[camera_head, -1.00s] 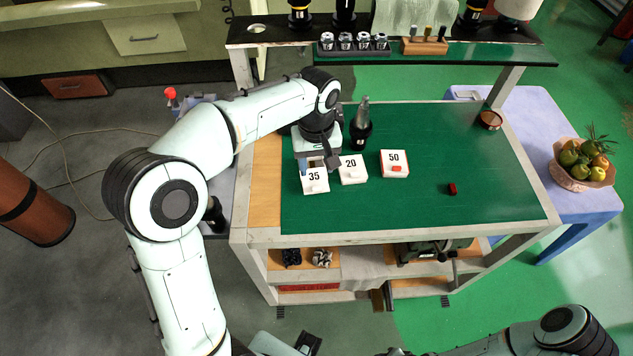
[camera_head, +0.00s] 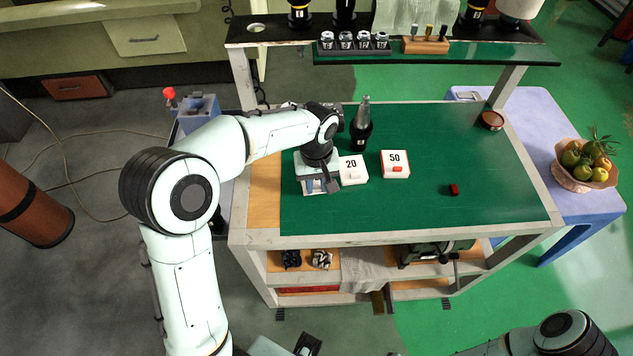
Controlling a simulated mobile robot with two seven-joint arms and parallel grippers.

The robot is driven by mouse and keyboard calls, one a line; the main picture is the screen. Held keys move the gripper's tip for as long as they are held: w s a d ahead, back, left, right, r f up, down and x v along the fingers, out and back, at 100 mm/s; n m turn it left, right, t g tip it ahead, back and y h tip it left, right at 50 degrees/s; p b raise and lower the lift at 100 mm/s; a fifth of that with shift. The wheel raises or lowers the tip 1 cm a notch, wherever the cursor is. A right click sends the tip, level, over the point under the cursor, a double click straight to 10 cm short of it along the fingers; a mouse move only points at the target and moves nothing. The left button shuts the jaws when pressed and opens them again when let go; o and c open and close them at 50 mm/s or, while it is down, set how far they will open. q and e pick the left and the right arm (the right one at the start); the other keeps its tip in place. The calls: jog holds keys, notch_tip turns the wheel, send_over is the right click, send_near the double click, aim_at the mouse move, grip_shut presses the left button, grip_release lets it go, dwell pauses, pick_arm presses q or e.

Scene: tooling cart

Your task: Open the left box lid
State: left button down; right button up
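The left box (camera_head: 307,190) is white and sits at the left of a row of boxes on the green cart top. My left gripper (camera_head: 320,186) points down right over it and hides most of it, including its number and lid. The gripper's fingers look apart, one at each side above the box; whether they touch the lid is hidden. The middle box, marked 20 (camera_head: 353,170), and the right box, marked 50 with a red handle (camera_head: 395,164), sit to the right with lids on. My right arm shows at the bottom right, its gripper out of view.
A dark bottle (camera_head: 361,130) stands just behind the middle box, close to my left wrist. A small red block (camera_head: 454,189) and a round bowl (camera_head: 491,121) are farther right.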

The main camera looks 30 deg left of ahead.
pick_arm(q)
jog(key=shift+s+d+b, duration=0.3)
jog(key=shift+s+d, duration=0.05)
jog(key=shift+s, duration=0.05)
jog(key=shift+s+d, duration=0.1)
jog(key=shift+s, duration=0.15)
jog(key=c, duration=0.9)
grip_release()
jog(key=shift+w, duration=0.1)
pick_arm(e)
jog(key=shift+s+f, duration=0.2)
jog(key=shift+f, duration=0.2)
pick_arm(q)
jog(key=shift+r, duration=0.1)
notch_tip(320, 180, up, 13)
jog(key=shift+r+p, duration=0.15)
jog(key=shift+p, duration=0.8)
pick_arm(e)
jog(key=shift+w+r, duration=0.35)
jog(key=shift+r, duration=0.25)
jog(key=shift+w+r, duration=0.3)
jog(key=shift+r, duration=0.3)
